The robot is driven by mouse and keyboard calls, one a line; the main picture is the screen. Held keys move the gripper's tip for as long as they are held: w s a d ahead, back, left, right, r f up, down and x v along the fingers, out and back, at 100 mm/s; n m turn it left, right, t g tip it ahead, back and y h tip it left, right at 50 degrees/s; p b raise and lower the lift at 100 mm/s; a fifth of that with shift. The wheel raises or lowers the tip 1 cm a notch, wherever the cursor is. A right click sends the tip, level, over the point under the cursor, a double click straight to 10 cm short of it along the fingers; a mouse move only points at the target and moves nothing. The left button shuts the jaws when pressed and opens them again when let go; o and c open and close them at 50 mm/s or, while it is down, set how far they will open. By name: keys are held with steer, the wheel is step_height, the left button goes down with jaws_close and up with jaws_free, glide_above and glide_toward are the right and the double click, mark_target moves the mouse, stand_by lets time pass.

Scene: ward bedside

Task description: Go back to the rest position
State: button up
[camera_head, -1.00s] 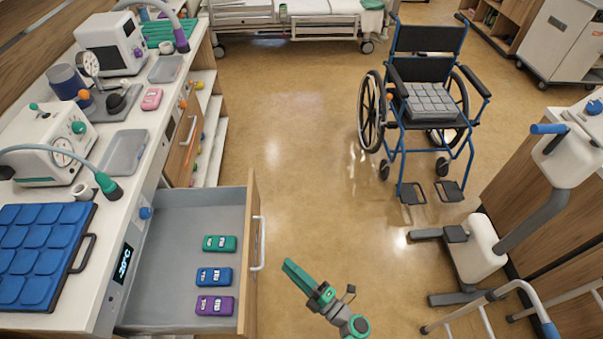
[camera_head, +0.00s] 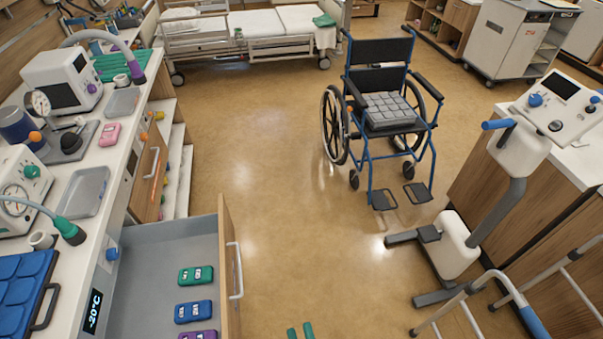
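The rest of my gripper and arm is below the picture. The fingertips are to the right of an open drawer (camera_head: 150,262), in front of the floor. In the drawer lie a green case (camera_head: 196,275), a blue case (camera_head: 193,311) and a purple case (camera_head: 199,335), which is partly cut off by the bottom edge.
The drawer's front (camera_head: 228,270) juts into the room beside my gripper. A counter (camera_head: 100,180) with devices and trays runs along the left. A wheelchair (camera_head: 375,135), an exercise machine (camera_head: 460,240) and a walker frame (camera_head: 445,312) stand to the right. The middle floor is clear.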

steer(key=s+r+m+g+h, duration=0.3)
steer(key=s+r+m+h, duration=0.2)
steer(key=s+m, duration=0.4)
steer(key=shift+s+m+g, duration=0.15)
steer(key=shift+m+g, duration=0.15)
steer(key=shift+m, duration=0.5)
